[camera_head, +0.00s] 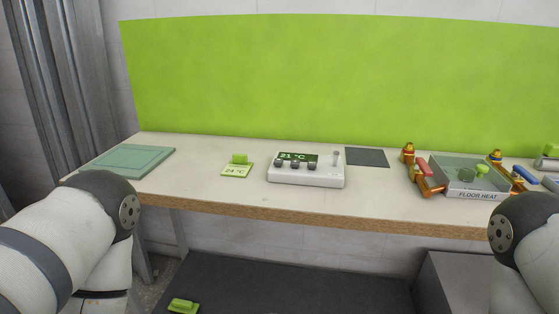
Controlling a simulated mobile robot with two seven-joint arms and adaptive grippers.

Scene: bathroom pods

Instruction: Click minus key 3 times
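A white control box (306,176) stands on the table, a little right of the middle. Its green display (298,157) reads what looks like 21 °C. Several dark keys (295,164) sit in a row below the display, too small to tell which is the minus key. A green card (238,170) left of the box reads 24 °C. My two arms show at the lower left and lower right, far from the box; both grippers are out of view.
A green mat (127,160) lies at the table's left, a dark grey pad (367,157) behind the box. At right are a FLOOR HEAT box (470,174) and brass valves with red (422,167) and blue (525,174) handles. A green block (183,306) lies below. The table front is clear.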

